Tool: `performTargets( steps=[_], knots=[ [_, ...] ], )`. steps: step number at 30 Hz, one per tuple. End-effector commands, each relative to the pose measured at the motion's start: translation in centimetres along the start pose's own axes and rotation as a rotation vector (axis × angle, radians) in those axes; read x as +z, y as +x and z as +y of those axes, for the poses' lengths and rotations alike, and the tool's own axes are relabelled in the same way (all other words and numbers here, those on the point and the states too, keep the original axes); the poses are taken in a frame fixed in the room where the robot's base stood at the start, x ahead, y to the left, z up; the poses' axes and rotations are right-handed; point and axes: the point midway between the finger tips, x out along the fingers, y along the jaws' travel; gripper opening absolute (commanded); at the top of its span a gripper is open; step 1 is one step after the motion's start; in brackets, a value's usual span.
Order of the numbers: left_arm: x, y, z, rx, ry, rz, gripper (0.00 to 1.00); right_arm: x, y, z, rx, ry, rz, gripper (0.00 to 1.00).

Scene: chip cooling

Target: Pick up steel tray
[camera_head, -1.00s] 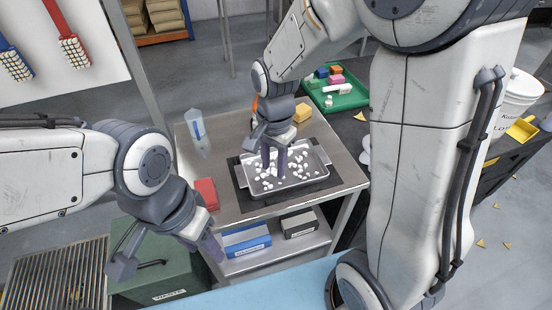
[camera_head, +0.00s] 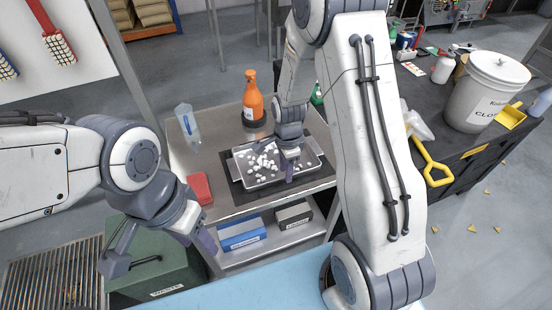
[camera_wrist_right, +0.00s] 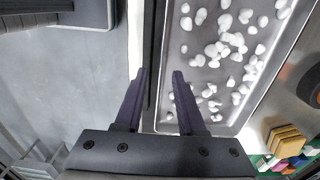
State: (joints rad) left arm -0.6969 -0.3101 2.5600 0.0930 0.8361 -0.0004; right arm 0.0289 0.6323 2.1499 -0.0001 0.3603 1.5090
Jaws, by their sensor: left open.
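The steel tray (camera_head: 249,186) lies on a dark mat on the steel table, with many small white pieces in it. The tray also fills the upper right of the right wrist view (camera_wrist_right: 188,60). My right gripper (camera_head: 289,172) is low at the tray's near side. In the wrist view its two fingers (camera_wrist_right: 159,72) are apart, with the right fingertip by the tray's long edge and the left one outside it. I cannot tell whether they touch the rim. My left gripper (camera_head: 160,248) is open and empty, in front of the table's left side, away from the tray.
An orange bottle (camera_head: 253,98) stands behind the tray. Blue (camera_head: 242,234) and dark (camera_head: 293,217) boxes sit on the lower shelf. A white bucket (camera_head: 485,95) stands on the dark bench at right.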

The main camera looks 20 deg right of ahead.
Motion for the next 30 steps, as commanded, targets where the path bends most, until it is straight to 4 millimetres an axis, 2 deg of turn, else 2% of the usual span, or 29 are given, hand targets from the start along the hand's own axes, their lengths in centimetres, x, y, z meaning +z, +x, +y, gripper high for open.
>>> performTargets(
  steps=[5,12,14,15,30],
  knots=[
    [0.0,-0.3,0.0,0.0,0.0,0.0,0.5,0.0,1.7,0.0,0.0,0.0,0.0,0.39],
    [0.0,-0.3,0.0,0.0,0.0,0.0,0.5,0.0,1.9,-0.1,-0.002,-0.001,0.0,0.39],
    [0.0,-0.3,0.0,0.0,0.0,0.0,0.5,0.0,1.9,-0.1,-0.001,-0.001,0.0,0.16],
    [0.0,-0.3,0.0,0.0,0.0,0.0,0.5,0.0,1.9,-0.1,-0.001,-0.001,0.0,0.01],
    [0.0,-0.3,0.0,0.0,0.0,0.0,0.5,0.0,1.8,-0.1,-0.001,-0.001,0.0,0.0]
  ],
)
